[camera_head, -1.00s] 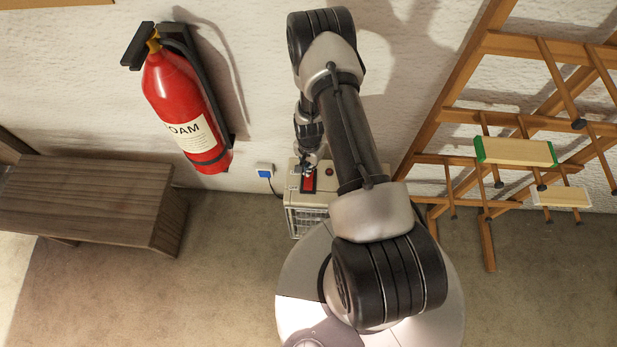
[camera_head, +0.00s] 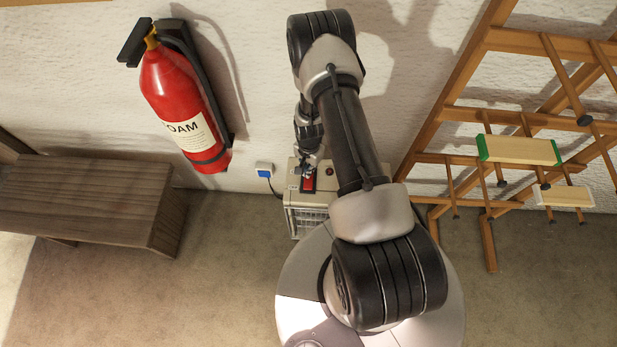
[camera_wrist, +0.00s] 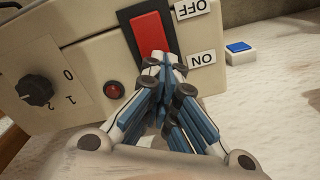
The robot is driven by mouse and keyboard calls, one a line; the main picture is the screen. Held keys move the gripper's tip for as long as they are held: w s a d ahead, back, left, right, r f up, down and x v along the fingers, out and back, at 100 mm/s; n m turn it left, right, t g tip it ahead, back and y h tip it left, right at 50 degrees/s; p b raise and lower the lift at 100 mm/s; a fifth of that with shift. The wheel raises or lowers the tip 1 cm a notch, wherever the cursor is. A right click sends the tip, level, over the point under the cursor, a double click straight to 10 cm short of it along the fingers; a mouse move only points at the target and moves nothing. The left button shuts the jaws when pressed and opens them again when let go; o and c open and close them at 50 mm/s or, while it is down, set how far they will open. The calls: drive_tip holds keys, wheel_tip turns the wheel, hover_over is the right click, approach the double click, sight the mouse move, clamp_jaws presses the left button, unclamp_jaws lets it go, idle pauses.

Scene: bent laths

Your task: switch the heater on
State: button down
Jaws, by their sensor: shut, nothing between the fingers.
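The heater (camera_head: 294,204) is a beige box with a front grille, standing on the floor against the wall. On its top is a red rocker switch (camera_wrist: 152,33) in a dark frame, with an OFF label (camera_wrist: 192,9) at one end and an ON label (camera_wrist: 202,58) at the other. A dial (camera_wrist: 36,90) and a dark red lamp (camera_wrist: 114,90) sit beside it. My gripper (camera_wrist: 163,62) is shut and empty, its fingertips at the ON end of the switch; whether they touch is unclear. In the head view the switch (camera_head: 309,183) shows partly below the gripper.
A blue-and-white wall socket box (camera_head: 264,170) with a cable is left of the heater. A red fire extinguisher (camera_head: 183,105) hangs on the wall. A wooden bench (camera_head: 95,200) stands left, a wooden rack (camera_head: 470,117) right. Carpet between bench and heater is clear.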

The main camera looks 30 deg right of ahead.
drive_tip(key=shift+f+b, duration=0.35)
drive_tip(key=shift+f, duration=0.05)
drive_tip(key=shift+r+p, duration=2.2)
drive_tip(key=shift+r, duration=1.35)
